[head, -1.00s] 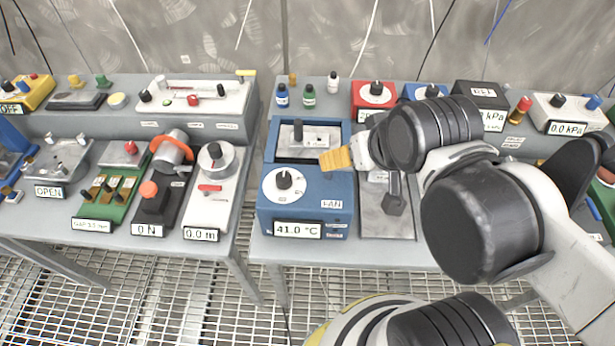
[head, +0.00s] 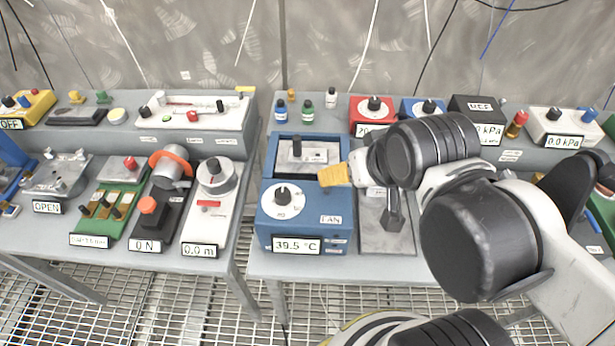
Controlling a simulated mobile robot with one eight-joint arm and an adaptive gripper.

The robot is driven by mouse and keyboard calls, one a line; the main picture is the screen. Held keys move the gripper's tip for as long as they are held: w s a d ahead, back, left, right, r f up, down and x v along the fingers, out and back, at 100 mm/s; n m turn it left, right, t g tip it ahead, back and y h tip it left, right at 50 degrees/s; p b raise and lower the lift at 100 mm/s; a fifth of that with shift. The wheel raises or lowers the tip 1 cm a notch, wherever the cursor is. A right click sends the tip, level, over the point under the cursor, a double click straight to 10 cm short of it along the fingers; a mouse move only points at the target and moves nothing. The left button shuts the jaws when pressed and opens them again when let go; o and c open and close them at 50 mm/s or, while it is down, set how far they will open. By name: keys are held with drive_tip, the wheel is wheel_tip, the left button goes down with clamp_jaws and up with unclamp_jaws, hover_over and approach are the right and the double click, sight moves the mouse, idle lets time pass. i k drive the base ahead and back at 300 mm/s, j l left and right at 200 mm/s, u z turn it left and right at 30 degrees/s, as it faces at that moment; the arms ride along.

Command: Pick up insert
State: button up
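A grey metal insert (head: 312,152) with a black upright knob appears to sit in the open well at the back of the blue heater unit (head: 304,226). The unit's display reads 39.5 °C. The end of my arm reaches in from the right. A yellow-orange part of my gripper (head: 334,175) shows at the unit's right edge, just right of the well and in front of the insert. The rest of my gripper is hidden behind my own arm links, so its opening and any contact cannot be seen.
A grey plate with a dark upright piece (head: 393,220) stands right of the heater. Small bottles (head: 307,109) and a red dial box (head: 372,113) stand on the shelf behind. The left table (head: 222,268) holds several instruments, separated by a gap.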

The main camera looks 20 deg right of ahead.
sight(299, 155)
drive_tip(key=l+z, duration=0.1)
drive_tip(key=z, duration=0.5)
drive_tip(key=k+j+z, duration=0.1)
drive_tip(key=j, duration=0.3)
drive_tip(key=j+z, duration=0.1)
drive_tip(key=j, duration=0.25)
drive_tip(key=k+j+z, duration=0.1)
drive_tip(key=j, duration=0.25)
drive_tip(key=k+j+z, duration=0.1)
drive_tip(key=j, duration=0.25)
drive_tip(key=k+j+z, duration=0.1)
drive_tip(key=j, duration=0.25)
drive_tip(key=k+j+z, duration=0.1)
drive_tip(key=k+j, duration=0.15)
drive_tip(key=j, duration=0.1)
